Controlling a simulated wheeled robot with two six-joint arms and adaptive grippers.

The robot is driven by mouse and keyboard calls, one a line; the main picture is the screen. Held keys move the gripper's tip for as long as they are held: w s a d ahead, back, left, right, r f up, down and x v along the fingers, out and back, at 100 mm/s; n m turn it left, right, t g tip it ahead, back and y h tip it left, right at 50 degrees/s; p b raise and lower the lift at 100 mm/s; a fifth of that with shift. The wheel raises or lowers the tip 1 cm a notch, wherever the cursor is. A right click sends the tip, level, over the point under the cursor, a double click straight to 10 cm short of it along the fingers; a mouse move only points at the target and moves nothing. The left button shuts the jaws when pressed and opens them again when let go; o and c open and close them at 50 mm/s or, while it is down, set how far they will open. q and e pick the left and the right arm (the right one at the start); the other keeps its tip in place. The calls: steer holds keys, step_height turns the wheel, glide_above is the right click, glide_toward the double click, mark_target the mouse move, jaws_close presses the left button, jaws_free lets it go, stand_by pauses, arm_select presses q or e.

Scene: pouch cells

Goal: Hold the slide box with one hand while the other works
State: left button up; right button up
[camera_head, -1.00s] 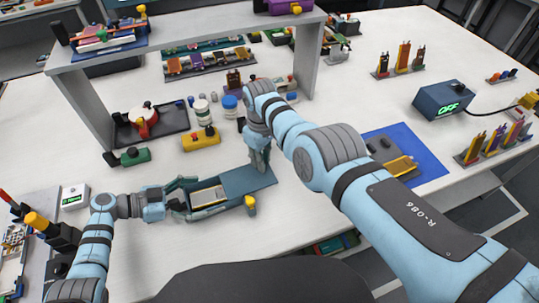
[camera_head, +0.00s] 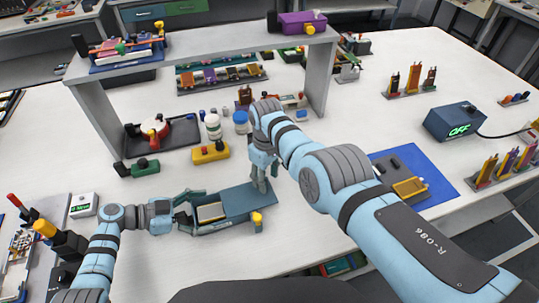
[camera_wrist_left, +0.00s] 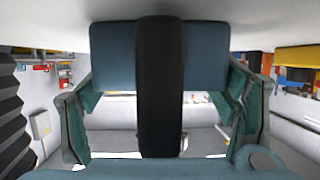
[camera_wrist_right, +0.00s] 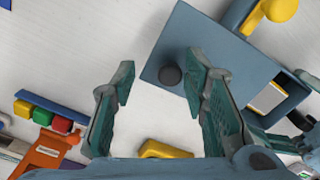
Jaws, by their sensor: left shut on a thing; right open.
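The slide box (camera_head: 232,224) is a blue-grey tray on the table in the head view. Its flat lid (camera_head: 246,199) covers the right part, and a pale, yellow-edged cell shows in the uncovered left part. My left gripper (camera_head: 184,215) is shut on the box's left end; the left wrist view shows its fingers on both sides of the box (camera_wrist_left: 110,52). My right gripper (camera_wrist_right: 158,88) is open above the lid. In the right wrist view, a round black knob (camera_wrist_right: 170,75) on the lid (camera_wrist_right: 190,40) shows between its fingertips; contact cannot be told.
A yellow block (camera_head: 210,152) and a green block (camera_head: 143,168) lie behind the box. A grey shelf (camera_head: 205,55) stands over the back. A blue mat (camera_head: 440,190) with a yellow tray lies to the right, with an OFF-display box (camera_head: 455,122) beyond.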

steer(key=d, duration=0.1)
steer(key=w+d, duration=0.1)
steer(key=d, duration=0.1)
steer(key=shift+w+d+r, duration=0.1)
steer(key=shift+w+d, duration=0.05)
steer(key=shift+d, duration=0.15)
steer(key=w+r+t+y, duration=0.3)
steer(key=w+r, duration=0.1)
steer(key=r, duration=0.9)
steer(key=shift+r+n, duration=0.15)
steer(key=shift+n, duration=0.25)
steer(key=shift+w, duration=0.1)
